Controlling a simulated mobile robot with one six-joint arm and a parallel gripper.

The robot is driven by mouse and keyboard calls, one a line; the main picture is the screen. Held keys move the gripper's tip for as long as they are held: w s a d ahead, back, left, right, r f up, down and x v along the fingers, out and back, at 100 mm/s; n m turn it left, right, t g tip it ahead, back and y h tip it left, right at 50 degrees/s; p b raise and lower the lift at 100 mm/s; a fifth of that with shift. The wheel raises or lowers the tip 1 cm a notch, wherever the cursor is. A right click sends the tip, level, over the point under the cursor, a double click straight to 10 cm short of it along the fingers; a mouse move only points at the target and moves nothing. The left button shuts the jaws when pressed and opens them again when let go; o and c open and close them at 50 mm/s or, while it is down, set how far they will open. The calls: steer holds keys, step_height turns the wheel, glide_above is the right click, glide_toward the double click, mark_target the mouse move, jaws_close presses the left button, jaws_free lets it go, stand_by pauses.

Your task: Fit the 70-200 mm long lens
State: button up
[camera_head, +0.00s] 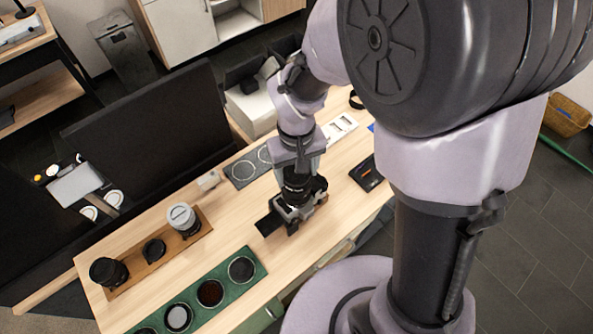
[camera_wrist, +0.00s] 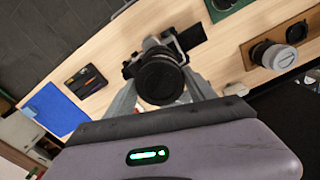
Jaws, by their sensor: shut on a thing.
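A camera body (camera_head: 291,213), silver and black, sits on the wooden table with a dark flap or screen (camera_head: 268,224) sticking out to the left. A black lens (camera_head: 297,187) stands up from it; its round dark end (camera_wrist: 160,78) faces the wrist view. My gripper (camera_head: 297,178) points down and is shut around this lens, one finger on each side. The join between lens and body is hidden. On a brown wooden tray (camera_head: 135,279) stand a pale-topped lens (camera_head: 181,216), a low black piece (camera_head: 154,250) and a wide black lens (camera_head: 108,271). I cannot tell which is the 70-200 mm.
A green tray (camera_head: 252,282) with several round discs lies along the front edge. A grey mat (camera_head: 239,179) with pale rings lies behind the camera. A dark case (camera_head: 366,173) lies right of it. A large dark screen (camera_head: 150,125) stands along the back. Bare table surrounds the camera.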

steer(key=shift+f+m+b, duration=0.15)
steer(key=shift+m+b, duration=0.2)
steer(key=shift+m, duration=0.85)
steer(key=shift+b, duration=0.3)
steer(key=shift+m+b, duration=0.5)
steer(key=shift+m, duration=0.4)
steer(key=shift+s+m, duration=0.1)
steer(key=shift+m, duration=0.5)
